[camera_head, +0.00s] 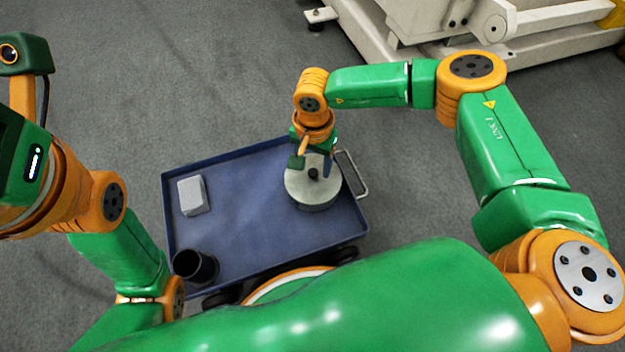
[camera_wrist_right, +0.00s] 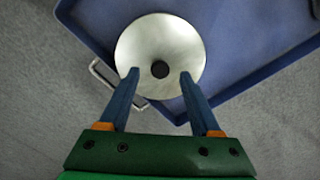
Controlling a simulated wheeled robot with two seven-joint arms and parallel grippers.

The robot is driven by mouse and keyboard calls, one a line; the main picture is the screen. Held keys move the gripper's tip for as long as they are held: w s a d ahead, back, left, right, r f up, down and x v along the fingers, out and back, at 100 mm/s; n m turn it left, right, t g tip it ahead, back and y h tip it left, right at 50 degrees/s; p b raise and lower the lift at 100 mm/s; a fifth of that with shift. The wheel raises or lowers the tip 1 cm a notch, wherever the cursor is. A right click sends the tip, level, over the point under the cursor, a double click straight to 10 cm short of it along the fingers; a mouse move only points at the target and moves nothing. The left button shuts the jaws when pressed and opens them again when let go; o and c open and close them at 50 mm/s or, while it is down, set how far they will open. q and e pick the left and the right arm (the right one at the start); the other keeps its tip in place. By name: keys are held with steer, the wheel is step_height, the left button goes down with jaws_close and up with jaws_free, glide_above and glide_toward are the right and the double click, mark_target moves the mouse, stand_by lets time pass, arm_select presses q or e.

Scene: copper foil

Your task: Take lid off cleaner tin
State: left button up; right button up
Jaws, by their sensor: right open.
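The cleaner tin (camera_head: 316,206) stands on the blue cart at its right side, with its round silver lid (camera_head: 297,186) on top. The lid has a black knob (camera_head: 313,174) at its centre. In the right wrist view the lid (camera_wrist_right: 160,35) and knob (camera_wrist_right: 160,69) lie just beyond the fingertips. My right gripper (camera_head: 314,168) is above the lid, and in its wrist view (camera_wrist_right: 158,74) the open fingers stand one on each side of the knob. I cannot tell if they touch the lid. My left gripper is not visible; only the left arm shows.
The blue cart tray (camera_head: 240,240) has a raised rim and a metal handle (camera_head: 353,176) on the right. A pale grey block (camera_head: 193,195) sits at its left, and a black cup (camera_head: 195,266) at the front left corner. The tray's middle is clear. White machinery (camera_head: 400,40) stands behind.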

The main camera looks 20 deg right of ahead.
step_height(320, 180, down, 2)
steer(key=shift+f, duration=0.1)
jaws_close()
